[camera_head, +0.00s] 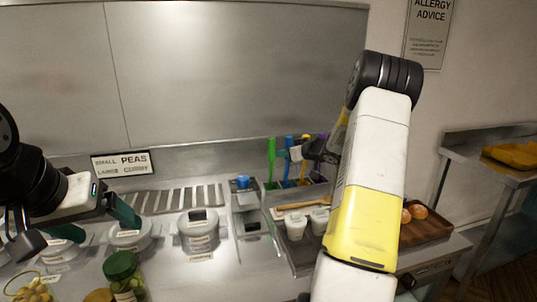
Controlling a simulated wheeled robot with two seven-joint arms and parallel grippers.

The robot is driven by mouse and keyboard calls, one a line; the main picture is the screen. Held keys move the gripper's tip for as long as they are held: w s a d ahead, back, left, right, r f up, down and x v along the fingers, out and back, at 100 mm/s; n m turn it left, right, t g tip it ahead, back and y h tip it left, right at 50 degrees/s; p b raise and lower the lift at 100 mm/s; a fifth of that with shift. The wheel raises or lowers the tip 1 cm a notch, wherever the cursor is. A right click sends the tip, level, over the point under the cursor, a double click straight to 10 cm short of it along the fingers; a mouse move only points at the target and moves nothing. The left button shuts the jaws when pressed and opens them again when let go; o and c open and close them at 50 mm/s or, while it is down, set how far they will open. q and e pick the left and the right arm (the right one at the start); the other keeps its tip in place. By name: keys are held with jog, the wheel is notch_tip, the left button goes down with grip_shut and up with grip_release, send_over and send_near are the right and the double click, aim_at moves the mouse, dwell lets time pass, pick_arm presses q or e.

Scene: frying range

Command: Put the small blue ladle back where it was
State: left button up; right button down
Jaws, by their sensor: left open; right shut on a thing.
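Several coloured handles stand upright in a holder at the back of the counter: a green one (271,160), a blue one (289,150) and others in yellow and purple. The blue handle looks like the small blue ladle; its lower end is hidden. A separate small blue piece (242,182) shows in a metal insert to the left. My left gripper (93,222) is open and empty over the lidded tubs at the left.
White labelled tubs (198,236) and glass jars (122,275) crowd the left front. A tray with white cups (296,227) and a wooden tray with round brown items (419,211) lie near my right arm. A steel wall rises behind.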

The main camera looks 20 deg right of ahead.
jog(key=shift+f, duration=0.15)
jog(key=c, duration=1.2)
grip_release()
jog(key=shift+o, duration=0.2)
